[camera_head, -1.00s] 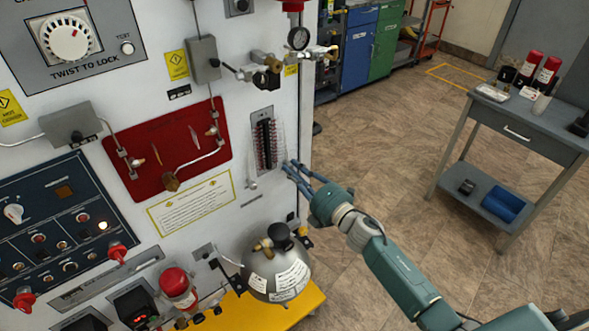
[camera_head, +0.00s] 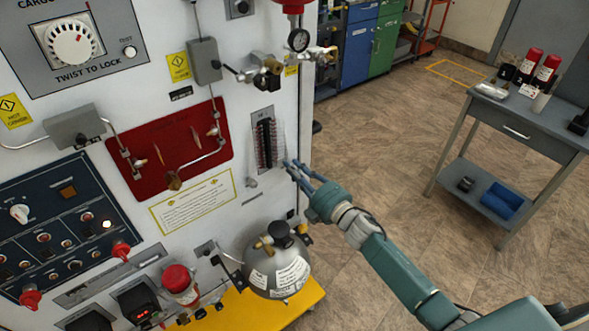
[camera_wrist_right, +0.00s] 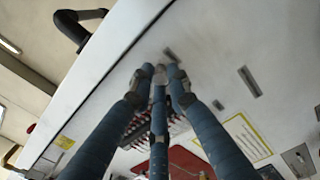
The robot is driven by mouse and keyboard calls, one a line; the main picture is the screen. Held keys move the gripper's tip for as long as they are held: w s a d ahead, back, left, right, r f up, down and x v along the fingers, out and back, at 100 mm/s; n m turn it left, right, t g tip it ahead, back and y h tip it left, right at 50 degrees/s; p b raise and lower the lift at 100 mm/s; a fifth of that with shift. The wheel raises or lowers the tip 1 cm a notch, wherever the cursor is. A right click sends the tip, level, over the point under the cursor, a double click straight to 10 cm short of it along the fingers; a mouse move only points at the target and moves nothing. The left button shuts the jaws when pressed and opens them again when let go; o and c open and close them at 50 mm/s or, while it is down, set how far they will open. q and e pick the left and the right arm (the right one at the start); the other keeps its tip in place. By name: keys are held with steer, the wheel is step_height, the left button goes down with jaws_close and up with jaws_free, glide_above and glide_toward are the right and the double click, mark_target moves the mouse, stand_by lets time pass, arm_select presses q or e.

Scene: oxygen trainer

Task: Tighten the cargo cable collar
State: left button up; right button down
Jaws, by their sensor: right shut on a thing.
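A round white dial or collar (camera_head: 70,45) with dark marks around it sits on a grey plate at the upper left in the head view. The plate's lettering starts "CARGO" and ends "TWIST TO LOCK", with the top line cut off. My right gripper (camera_head: 289,166) is well to the right of it and lower, by the panel's right edge. In the right wrist view its blue fingers (camera_wrist_right: 160,76) are drawn together at the tips. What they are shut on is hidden. I cannot tell whether they touch the panel. My left gripper is not in view.
The white panel carries a red plate (camera_head: 195,150), a slotted gauge (camera_head: 264,140), valves and switches. A round grey tank (camera_head: 277,270) stands on a yellow ledge (camera_head: 235,312) below. A grey table (camera_head: 512,135) stands at the right. Floor between is clear.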

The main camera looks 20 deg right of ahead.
steer(key=shift+d, duration=0.1)
steer(key=c, duration=1.7)
jaws_free()
steer(key=shift+o, duration=0.2)
steer(key=v, duration=1.2)
steer(key=s+d+f+m+g+h, duration=0.25)
steer(key=s+f, duration=0.25)
steer(key=f, duration=0.6)
steer(key=s+d+f+m+g+h, duration=0.15)
steer(key=s+f+m, duration=0.25)
steer(key=f, duration=0.7)
steer(key=s+d+f+m+g+h, duration=0.1)
steer(key=s+f+m+g+h, duration=0.25)
steer(key=f, duration=0.75)
steer(key=s+a+f+m+g, duration=0.2)
steer(key=s+f, duration=0.4)
steer(key=s, duration=0.6)
steer(key=s+a+f+m+g+y, duration=0.1)
steer(key=s+f, duration=0.5)
steer(key=s, duration=0.6)
steer(key=s+a+f+m+g, duration=0.3)
steer(key=s+f+g, duration=0.2)
steer(key=s, duration=0.7)
steer(key=shift+f, duration=0.85)
